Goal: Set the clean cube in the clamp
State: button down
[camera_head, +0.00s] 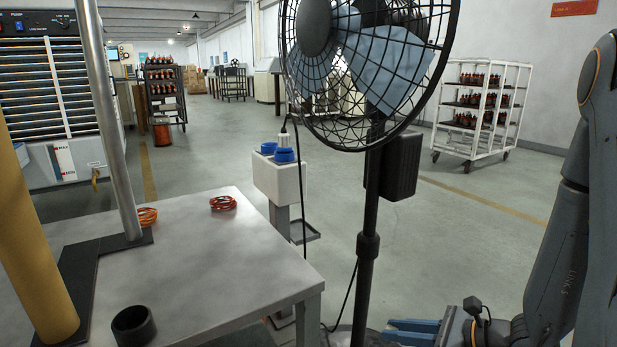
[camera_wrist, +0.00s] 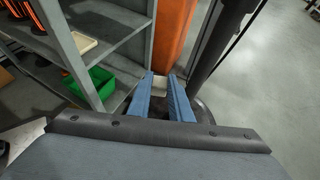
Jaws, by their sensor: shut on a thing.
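My gripper (camera_head: 392,329) is low at the bottom of the head view, right of the fan's post, with its blue fingers pointing left. In the wrist view my gripper (camera_wrist: 161,79) has its two blue fingers a small gap apart. A small pale block (camera_wrist: 159,86), which looks like the cube, is between the fingertips. Its faces are too small to tell whether it is clean. The cube cannot be made out in the head view. I cannot pick out a clamp in either view.
A standing fan (camera_head: 368,210) is close to my gripper. A table (camera_head: 215,270) bears orange wire coils (camera_head: 223,202) and a black ring (camera_head: 133,325). In the wrist view, a grey shelf (camera_wrist: 118,28) with a green bin (camera_wrist: 94,86) is at left. Open floor (camera_wrist: 275,95) lies right.

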notch_tip(320, 180, up, 23)
jog(key=p, duration=2.8)
jog(key=shift+a, duration=0.2)
